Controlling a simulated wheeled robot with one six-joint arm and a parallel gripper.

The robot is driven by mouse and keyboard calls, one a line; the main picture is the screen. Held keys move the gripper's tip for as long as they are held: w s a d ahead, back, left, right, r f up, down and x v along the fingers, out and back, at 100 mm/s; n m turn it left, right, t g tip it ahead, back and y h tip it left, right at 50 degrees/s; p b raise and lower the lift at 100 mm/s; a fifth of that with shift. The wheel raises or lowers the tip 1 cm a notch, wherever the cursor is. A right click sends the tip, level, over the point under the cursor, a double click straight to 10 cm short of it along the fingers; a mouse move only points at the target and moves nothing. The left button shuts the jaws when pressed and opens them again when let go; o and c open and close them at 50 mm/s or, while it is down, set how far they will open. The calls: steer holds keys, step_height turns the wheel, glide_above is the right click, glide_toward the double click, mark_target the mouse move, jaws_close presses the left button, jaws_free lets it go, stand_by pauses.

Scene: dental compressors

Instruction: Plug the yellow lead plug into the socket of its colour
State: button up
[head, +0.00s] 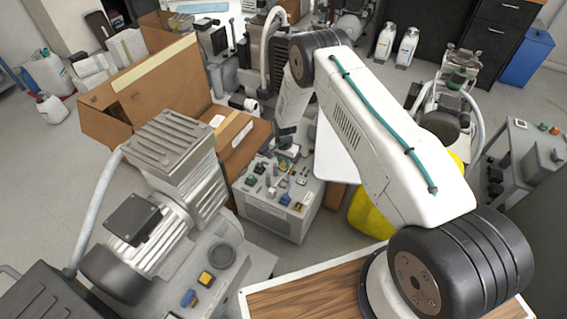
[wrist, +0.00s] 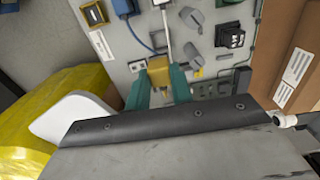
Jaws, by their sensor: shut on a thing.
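The yellow plug (wrist: 158,71) is between the teal fingers of my gripper (wrist: 160,84), which is shut on it. A pale lead runs up from the plug in the wrist view, over the grey panel (wrist: 150,40). A yellow-framed socket (wrist: 95,14) sits at the upper left of the wrist view, apart from the plug. In the head view my gripper (head: 285,160) is over the far part of the panel box (head: 275,222); the plug is too small to make out there. A yellow socket (head: 298,206) shows near the box's front right edge.
A blue socket or plug (wrist: 122,7) with a blue cable lies beside the yellow-framed socket. Grey knobs (wrist: 192,18) and a black socket (wrist: 230,36) stand on the panel. A cardboard box (wrist: 296,70) and a yellow object (wrist: 60,110) flank it.

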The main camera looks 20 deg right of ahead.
steer(key=s+d+f, duration=0.2)
steer(key=s, duration=1.1)
steer(key=shift+s+d, duration=0.25)
steer(key=shift+s, duration=0.15)
steer(key=shift+f, duration=3.5)
steer(key=shift+f, duration=1.05)
steer(key=o, duration=1.4)
steer(key=shift+c, duration=0.2)
